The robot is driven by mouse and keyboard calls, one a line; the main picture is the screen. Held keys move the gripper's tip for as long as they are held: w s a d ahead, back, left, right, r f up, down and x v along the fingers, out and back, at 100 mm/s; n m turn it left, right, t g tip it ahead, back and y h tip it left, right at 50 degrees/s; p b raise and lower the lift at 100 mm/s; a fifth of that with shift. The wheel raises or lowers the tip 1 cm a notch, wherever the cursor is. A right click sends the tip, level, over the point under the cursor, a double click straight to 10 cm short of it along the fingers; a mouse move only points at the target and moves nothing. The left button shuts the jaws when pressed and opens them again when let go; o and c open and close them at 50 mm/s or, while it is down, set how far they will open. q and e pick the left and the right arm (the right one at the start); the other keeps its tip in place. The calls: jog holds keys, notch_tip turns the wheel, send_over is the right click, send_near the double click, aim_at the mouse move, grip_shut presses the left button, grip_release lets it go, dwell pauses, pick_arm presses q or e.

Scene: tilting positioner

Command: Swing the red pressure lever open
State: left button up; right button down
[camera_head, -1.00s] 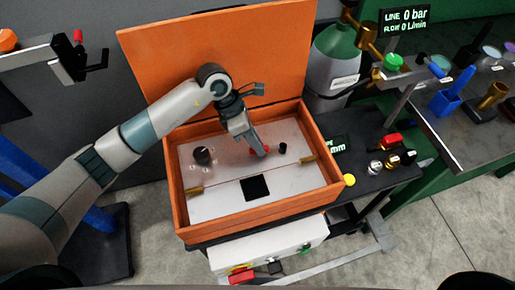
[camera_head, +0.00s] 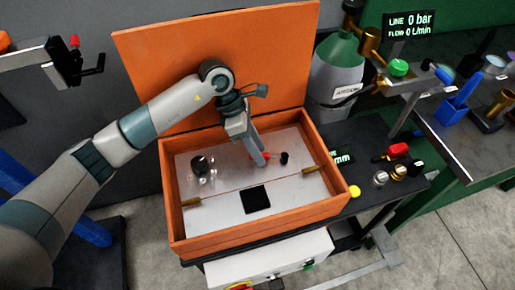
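A small red part (camera_head: 266,155), which may be the red pressure lever, shows inside the open orange box (camera_head: 262,242), on its pale panel. My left gripper (camera_head: 259,161) points down into the box at this red part and hides much of it. Its fingers look close together, but I cannot tell whether they are shut, or whether they touch or hold the part. A black knob (camera_head: 284,158) stands just right of the fingers. My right gripper is not in view.
The box's orange lid (camera_head: 160,75) stands open behind my arm. A black dial (camera_head: 201,164) and a black square (camera_head: 257,199) are on the panel.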

pick_arm(q)
jog(key=shift+r, duration=0.5)
notch_tip(320, 180, up, 3)
jog(key=shift+r+p, duration=0.2)
jog(key=shift+p, duration=0.45)
jog(key=s+d+r+p, duration=0.1)
jog(key=s+d+r, duration=0.4)
jog(key=d, duration=0.5)
jog(key=shift+s+r, duration=0.4)
jog(key=shift+r, duration=0.4)
jog(key=shift+c, duration=0.4)
